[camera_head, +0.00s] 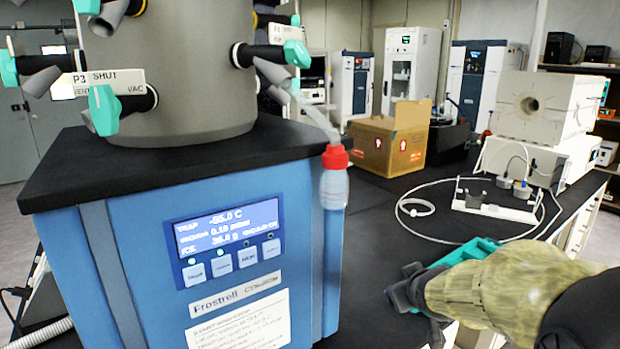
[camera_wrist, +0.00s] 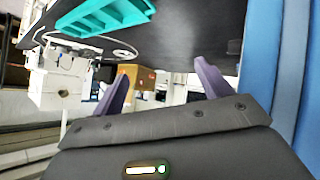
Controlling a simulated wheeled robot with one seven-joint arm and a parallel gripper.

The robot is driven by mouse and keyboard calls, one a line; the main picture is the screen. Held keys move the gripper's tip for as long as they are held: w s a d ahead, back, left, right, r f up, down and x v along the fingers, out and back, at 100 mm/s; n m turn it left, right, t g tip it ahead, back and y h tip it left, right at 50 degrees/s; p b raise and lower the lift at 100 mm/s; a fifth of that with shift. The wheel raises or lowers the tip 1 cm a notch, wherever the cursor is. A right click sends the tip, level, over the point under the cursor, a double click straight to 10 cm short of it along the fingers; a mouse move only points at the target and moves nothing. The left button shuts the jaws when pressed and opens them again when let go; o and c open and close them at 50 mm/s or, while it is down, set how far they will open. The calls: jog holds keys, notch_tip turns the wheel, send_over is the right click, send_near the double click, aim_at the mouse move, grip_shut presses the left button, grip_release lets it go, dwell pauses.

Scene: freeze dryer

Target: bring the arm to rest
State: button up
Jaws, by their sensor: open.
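My gripper (camera_head: 408,290) is low at the right in the head view, in front of the bench's near part, partly hidden by my pale yellow sleeved arm. In the wrist view my gripper (camera_wrist: 161,70) has its two purple fingers spread apart with nothing between them. The blue freeze dryer (camera_head: 120,262) stands to the left of my gripper, apart from it; its blue side also fills the right edge of the wrist view. A clear flask with a red cap (camera_head: 335,157) hangs from one of its ports.
A teal rack (camera_head: 466,252) lies on the black bench close behind my gripper; the wrist view shows it too (camera_wrist: 100,16). Farther back are an open cardboard box (camera_head: 392,140), a white block-shaped furnace (camera_head: 545,105) and a looped cable (camera_head: 415,208). Bare bench lies between the freeze dryer and rack.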

jog(key=s+a+f+m+g+y, duration=0.1)
jog(key=s+a+f+m+g, duration=0.2)
jog(key=s+f, duration=0.5)
jog(key=s+a+f+m+g, duration=0.1)
jog(key=s+a+f+g, duration=0.1)
jog(key=s+f+g, duration=0.6)
notch_tip(320, 180, up, 20)
jog(key=s+t+p, duration=0.2)
jog(key=t+p, duration=0.1)
jog(key=p, duration=1.4)
jog(key=shift+a+f, duration=0.15)
jog(key=shift+a, duration=0.1)
